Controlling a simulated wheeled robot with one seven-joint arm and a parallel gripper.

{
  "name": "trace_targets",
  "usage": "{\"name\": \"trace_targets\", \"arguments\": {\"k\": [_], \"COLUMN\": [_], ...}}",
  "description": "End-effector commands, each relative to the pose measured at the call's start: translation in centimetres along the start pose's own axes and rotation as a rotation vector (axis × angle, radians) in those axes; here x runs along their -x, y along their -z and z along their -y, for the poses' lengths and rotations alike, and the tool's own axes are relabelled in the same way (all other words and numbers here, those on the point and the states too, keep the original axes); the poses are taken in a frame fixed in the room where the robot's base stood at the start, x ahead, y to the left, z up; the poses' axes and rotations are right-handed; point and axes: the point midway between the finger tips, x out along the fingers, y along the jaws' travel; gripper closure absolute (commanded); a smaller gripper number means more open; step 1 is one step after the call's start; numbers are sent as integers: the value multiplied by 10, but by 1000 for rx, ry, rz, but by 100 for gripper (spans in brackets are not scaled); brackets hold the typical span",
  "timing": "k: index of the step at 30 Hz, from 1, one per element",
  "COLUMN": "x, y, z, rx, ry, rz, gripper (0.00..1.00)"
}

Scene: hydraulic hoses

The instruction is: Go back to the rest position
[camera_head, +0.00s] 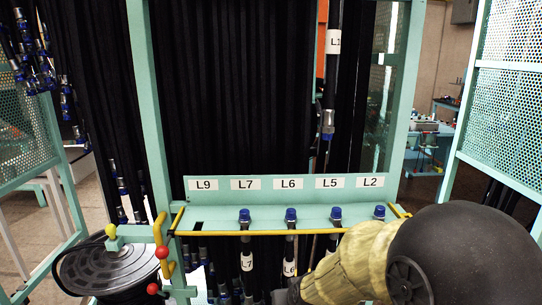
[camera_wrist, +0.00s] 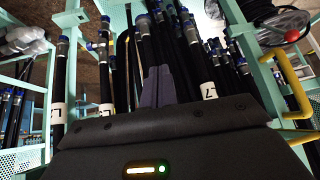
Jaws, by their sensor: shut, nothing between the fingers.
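My gripper (camera_wrist: 157,88) shows in the wrist view with its two dark fingers together and nothing between them. Hanging hoses fill the space beyond the fingertips. In the head view, my arm enters from the lower right, and the gripper end is dark and partly cut off at the bottom edge. It is in front of the lower part of the teal hose rack (camera_head: 262,197). Hose L7 (camera_head: 245,240) and hose L6 (camera_head: 291,240) hang in the rack with blue caps up. Blue caps also show under labels L5 (camera_head: 335,214) and L2 (camera_head: 380,211).
The slot under label L9 (camera_head: 197,225) looks empty. Hose L1 (camera_head: 331,90) hangs above the rack. A yellow rail (camera_head: 262,233) runs along the rack's front. A black reel (camera_head: 110,268) and red-knobbed yellow handles (camera_head: 162,251) stand at left. Teal posts and mesh panels flank both sides.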

Motion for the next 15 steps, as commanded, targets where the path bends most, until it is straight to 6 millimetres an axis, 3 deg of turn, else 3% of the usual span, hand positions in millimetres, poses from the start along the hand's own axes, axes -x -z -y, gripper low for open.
{"name": "trace_targets", "arguments": {"k": [3, 7, 10, 15], "x": [35, 67, 80, 83], "y": [-50, -99, -120, -127], "z": [-42, -70, -79, -81], "rx": [-60, -116, -139, -146], "ry": [-52, -98, -118, -123], "rz": [170, 325, 392, 414], "gripper": [100, 100, 100, 100]}}
